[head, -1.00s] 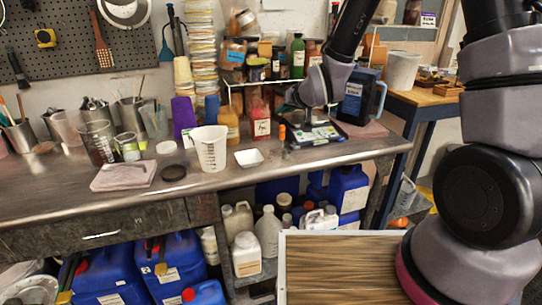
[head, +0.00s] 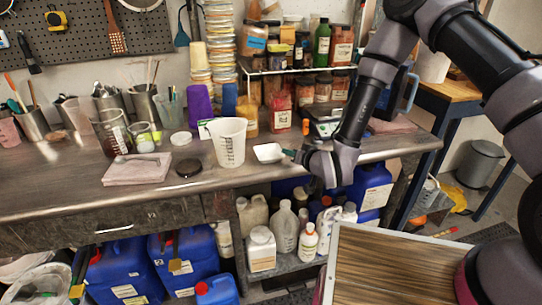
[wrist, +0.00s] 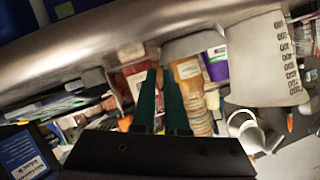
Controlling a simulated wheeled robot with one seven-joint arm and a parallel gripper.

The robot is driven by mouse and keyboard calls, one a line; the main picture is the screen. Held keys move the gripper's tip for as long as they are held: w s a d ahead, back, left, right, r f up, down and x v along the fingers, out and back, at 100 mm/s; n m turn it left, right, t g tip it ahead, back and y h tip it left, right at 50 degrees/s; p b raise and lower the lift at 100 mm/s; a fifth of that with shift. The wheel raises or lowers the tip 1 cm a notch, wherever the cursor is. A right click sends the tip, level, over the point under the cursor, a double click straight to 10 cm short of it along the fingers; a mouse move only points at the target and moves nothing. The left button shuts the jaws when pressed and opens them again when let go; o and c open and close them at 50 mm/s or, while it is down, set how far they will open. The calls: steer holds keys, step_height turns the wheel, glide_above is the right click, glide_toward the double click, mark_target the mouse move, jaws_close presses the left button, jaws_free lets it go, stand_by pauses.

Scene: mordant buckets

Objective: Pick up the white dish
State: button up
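The white dish (head: 268,153) is a small, shallow, square-cornered dish near the bench's front edge, right of the white measuring beaker (head: 229,142). In the head view my gripper (head: 289,153) is low over the front edge, just right of the dish, its fingers pointing toward it. In the wrist view my gripper (wrist: 160,72) shows two dark green fingers with a gap between them and nothing held. A pale grey shape, apparently the dish (wrist: 193,44), lies beyond and right of the fingertips there. I cannot tell if they touch.
The beaker also shows in the wrist view (wrist: 262,60). A black lid (head: 188,168) and a folded pink cloth (head: 137,169) lie on the bench to the left. Jars and a wire shelf (head: 300,70) stand behind. A wood-topped surface (head: 385,265) is in front.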

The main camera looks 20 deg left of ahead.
mark_target(269, 154)
steer(key=shift+x, duration=3.15)
jaws_close()
steer(key=shift+r, duration=0.1)
steer(key=shift+r, duration=0.1)
